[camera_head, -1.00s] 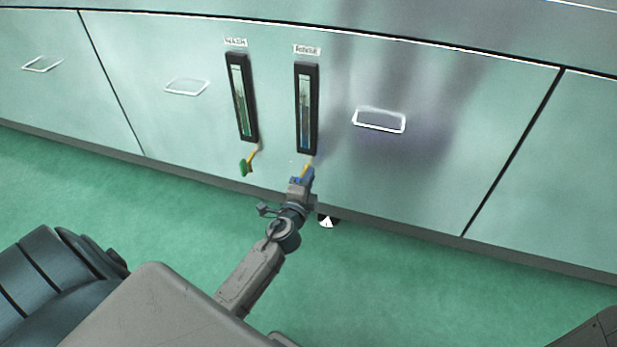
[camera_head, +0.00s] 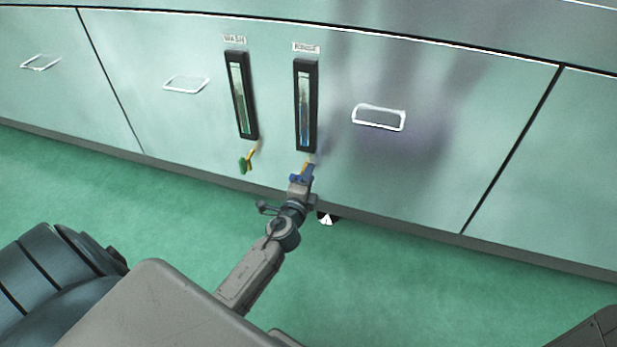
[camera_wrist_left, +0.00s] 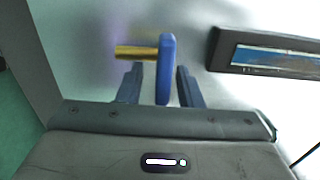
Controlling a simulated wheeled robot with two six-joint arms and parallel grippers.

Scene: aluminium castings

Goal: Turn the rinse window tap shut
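The rinse window (camera_head: 305,105) is an upright dark-framed gauge with blue in its glass, under a RINSE label (camera_head: 306,47). Its tap sticks out below it, with a brass stem (camera_head: 306,167) and a blue handle (camera_head: 308,177). My left gripper (camera_head: 300,182) is at the handle from below. In the left wrist view the blue handle (camera_wrist_left: 166,65) stands between the two fingers of the left gripper (camera_wrist_left: 159,85). The fingers are apart, with a clear gap on the left and a smaller one on the right. The brass stem (camera_wrist_left: 136,52) points left. My right gripper is not in view.
The wash window (camera_head: 241,96) stands to the left, with a green-handled tap (camera_head: 245,163) below it. Drawer handles (camera_head: 379,117) stick out of the metal cabinet front. The green floor (camera_head: 400,290) before it is mostly clear.

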